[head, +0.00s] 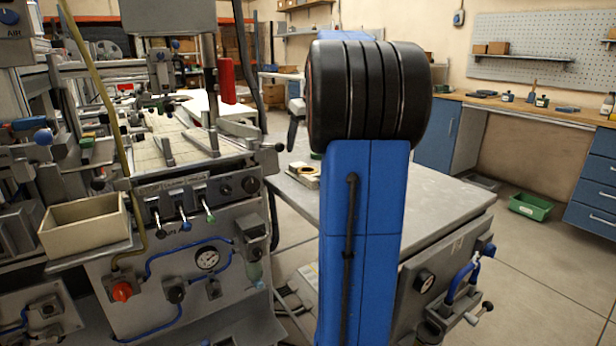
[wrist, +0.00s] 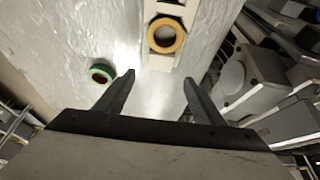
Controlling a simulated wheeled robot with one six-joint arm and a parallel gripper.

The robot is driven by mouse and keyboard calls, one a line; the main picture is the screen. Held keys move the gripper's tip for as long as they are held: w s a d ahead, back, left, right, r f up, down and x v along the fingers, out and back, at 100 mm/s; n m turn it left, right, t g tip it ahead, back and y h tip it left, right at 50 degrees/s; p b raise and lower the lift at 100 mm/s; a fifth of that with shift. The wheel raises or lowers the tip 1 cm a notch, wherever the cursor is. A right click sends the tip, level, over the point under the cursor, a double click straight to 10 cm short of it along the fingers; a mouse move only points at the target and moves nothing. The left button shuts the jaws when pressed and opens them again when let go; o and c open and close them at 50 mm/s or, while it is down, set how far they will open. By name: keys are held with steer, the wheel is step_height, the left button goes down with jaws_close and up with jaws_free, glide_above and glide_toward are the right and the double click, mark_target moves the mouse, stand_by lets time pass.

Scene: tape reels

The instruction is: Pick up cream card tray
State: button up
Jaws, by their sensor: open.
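A cream tray (wrist: 160,63) lies on the grey metal table top (wrist: 75,40) in the wrist view, with a yellow-orange ring (wrist: 180,42) on it. It also shows small in the head view (head: 313,183), left of my blue arm. My gripper (wrist: 159,77) is open and empty. In the wrist view its fingertips appear just below the tray's near end, one to each side; I cannot tell the height between them. In the head view my arm hides the gripper and part of the table.
A green ring (wrist: 91,76) lies left of my left finger. Grey machine parts (wrist: 250,80) stand close on the right in the wrist view. A larger cream open box (head: 85,232) sits on the machine at left. A green bin (head: 530,208) is on the floor.

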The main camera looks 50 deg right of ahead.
mark_target(298, 164)
steer(key=shift+s+x, duration=0.15)
steer(key=shift+x, duration=1.95)
steer(key=shift+s+x, duration=0.1)
steer(key=shift+x, duration=2)
steer(key=shift+a, duration=0.1)
steer(key=shift+c, duration=0.7)
steer(key=c, duration=1.1)
steer(key=shift+c, duration=0.2)
